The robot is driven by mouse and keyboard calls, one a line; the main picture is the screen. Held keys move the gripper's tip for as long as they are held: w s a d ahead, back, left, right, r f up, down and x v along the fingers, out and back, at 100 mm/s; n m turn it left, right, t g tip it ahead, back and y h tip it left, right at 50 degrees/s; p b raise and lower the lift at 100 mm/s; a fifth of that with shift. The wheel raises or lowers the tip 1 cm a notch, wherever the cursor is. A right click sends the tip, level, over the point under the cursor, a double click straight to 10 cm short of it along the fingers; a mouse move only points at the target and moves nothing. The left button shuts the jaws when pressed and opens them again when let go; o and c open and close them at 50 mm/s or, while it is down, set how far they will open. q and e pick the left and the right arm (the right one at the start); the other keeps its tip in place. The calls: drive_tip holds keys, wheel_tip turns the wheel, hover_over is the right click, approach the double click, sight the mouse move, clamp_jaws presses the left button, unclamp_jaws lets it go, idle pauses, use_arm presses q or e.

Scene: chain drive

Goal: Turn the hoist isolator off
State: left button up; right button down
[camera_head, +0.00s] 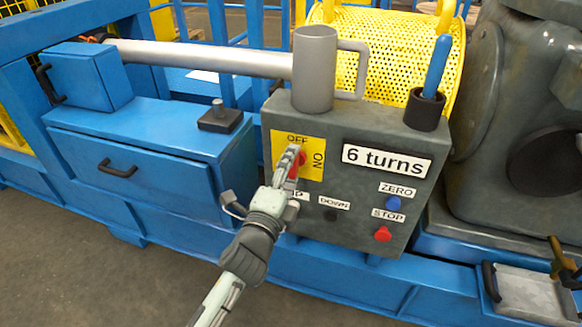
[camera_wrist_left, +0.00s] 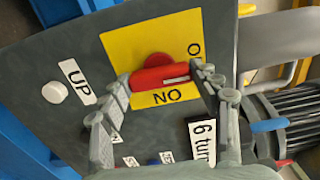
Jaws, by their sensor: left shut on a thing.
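The hoist isolator has a red handle (camera_wrist_left: 160,77) on a yellow plate (camera_head: 281,148), set in the front of a grey control box (camera_head: 357,228). The plate reads OFF at its top and ON, turned sideways, at its right in the head view. In the wrist view the handle lies crosswise above the ON lettering, with a white mark toward its right end, the side where an O shows. My left gripper (camera_wrist_left: 166,79) has a finger at each end of the handle and is shut on it. In the head view this gripper (camera_head: 292,163) covers much of the handle. My right gripper is not in view.
The box also carries a blue ZERO button (camera_head: 393,203), a red STOP button (camera_head: 383,234) and a "6 turns" sign (camera_head: 386,161). A grey mug-like cylinder (camera_head: 315,70) and a blue-handled tool in a cup (camera_head: 426,110) stand on top. A blue drawer (camera_head: 130,165) is left.

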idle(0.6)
use_arm(q)
drive_tip(key=o, duration=1.2)
drive_tip(key=shift+c, duration=0.2)
drive_tip(key=v, duration=1.2)
drive_tip(key=shift+w, duration=0.1)
